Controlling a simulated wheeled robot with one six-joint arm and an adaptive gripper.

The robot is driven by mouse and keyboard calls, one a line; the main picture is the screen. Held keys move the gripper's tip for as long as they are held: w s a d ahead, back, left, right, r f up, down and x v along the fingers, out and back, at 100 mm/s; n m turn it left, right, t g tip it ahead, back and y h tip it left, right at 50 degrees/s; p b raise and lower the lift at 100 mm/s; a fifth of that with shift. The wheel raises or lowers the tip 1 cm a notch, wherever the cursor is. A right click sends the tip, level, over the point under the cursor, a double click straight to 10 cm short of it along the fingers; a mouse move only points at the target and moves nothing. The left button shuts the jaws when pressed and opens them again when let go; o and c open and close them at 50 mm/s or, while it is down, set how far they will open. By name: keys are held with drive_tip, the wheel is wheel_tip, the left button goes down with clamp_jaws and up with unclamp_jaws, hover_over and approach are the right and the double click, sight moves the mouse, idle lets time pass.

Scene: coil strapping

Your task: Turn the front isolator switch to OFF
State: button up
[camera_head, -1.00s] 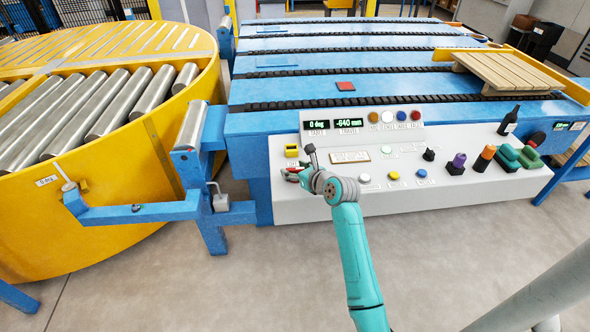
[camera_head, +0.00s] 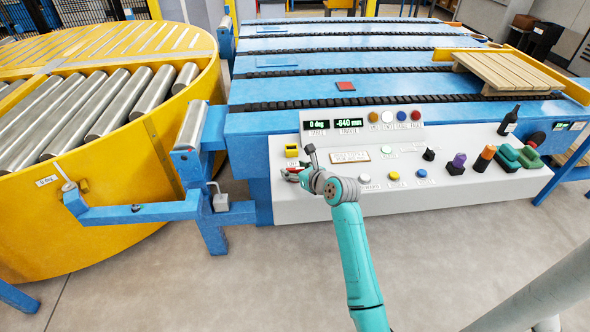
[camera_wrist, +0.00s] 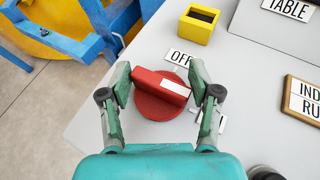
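The red isolator switch (camera_wrist: 160,94) is a round knob with a raised bar handle, on the left end of the pale control panel. It is partly hidden by my arm in the head view (camera_head: 289,171). The handle lies nearly crosswise, tilted slightly down to the right in the wrist view, with a white mark at its right end. An OFF label (camera_wrist: 180,58) sits just above it; another label at lower right is mostly hidden by a finger. My gripper (camera_wrist: 163,86) is open, one finger at each side of the switch; I cannot tell whether either touches it.
A yellow open-topped box (camera_wrist: 200,22) stands on the panel beyond the switch. A framed label (camera_wrist: 303,101) lies to the right. A yellow roller turntable (camera_head: 110,205) stands left.

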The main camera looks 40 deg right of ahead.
drive_tip(key=o, duration=0.3)
drive_tip(key=v, duration=1.2)
